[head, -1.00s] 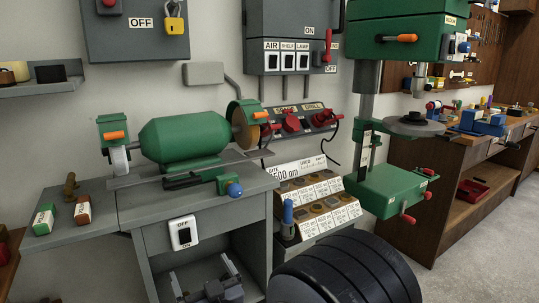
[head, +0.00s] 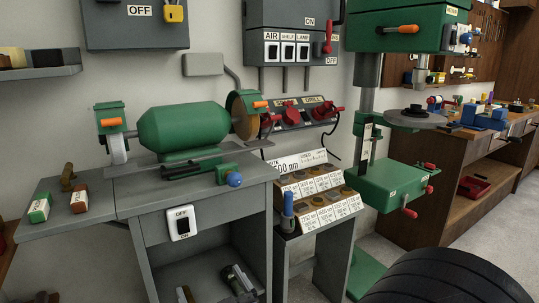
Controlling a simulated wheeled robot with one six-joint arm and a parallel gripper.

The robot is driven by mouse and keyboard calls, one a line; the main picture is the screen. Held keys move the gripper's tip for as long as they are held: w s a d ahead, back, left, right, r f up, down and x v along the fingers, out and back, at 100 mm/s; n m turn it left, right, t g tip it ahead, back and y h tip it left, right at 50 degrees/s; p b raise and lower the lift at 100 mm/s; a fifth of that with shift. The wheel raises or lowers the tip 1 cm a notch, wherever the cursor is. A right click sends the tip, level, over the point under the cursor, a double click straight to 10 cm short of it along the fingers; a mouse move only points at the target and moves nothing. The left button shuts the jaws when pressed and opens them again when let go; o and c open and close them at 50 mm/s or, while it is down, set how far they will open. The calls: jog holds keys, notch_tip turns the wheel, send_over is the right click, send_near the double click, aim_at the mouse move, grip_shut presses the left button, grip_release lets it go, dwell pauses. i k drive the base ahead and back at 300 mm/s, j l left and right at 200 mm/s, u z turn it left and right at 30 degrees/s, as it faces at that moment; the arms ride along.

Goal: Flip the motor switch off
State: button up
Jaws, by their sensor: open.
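A white plate with a dark rocker, labelled OFF above it, is the likely motor switch (head: 181,223). It is on the front of the grey bench (head: 215,190), below the green bench grinder (head: 183,130). No motor label can be read on it, and I cannot tell which way the rocker is tipped. My gripper is not clearly seen in the head view.
A grey wall box (head: 293,40) has AIR, SHELF and LAMP switches and a red lever (head: 327,38). Red knobs sit on a panel (head: 300,113) below. A green drill press (head: 395,180) stands right. A large black ribbed round thing (head: 450,280) fills the lower right.

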aim_at(183, 224)
jog(key=u, duration=1.3)
jog(key=i+u, duration=0.1)
jog(key=i, duration=0.75)
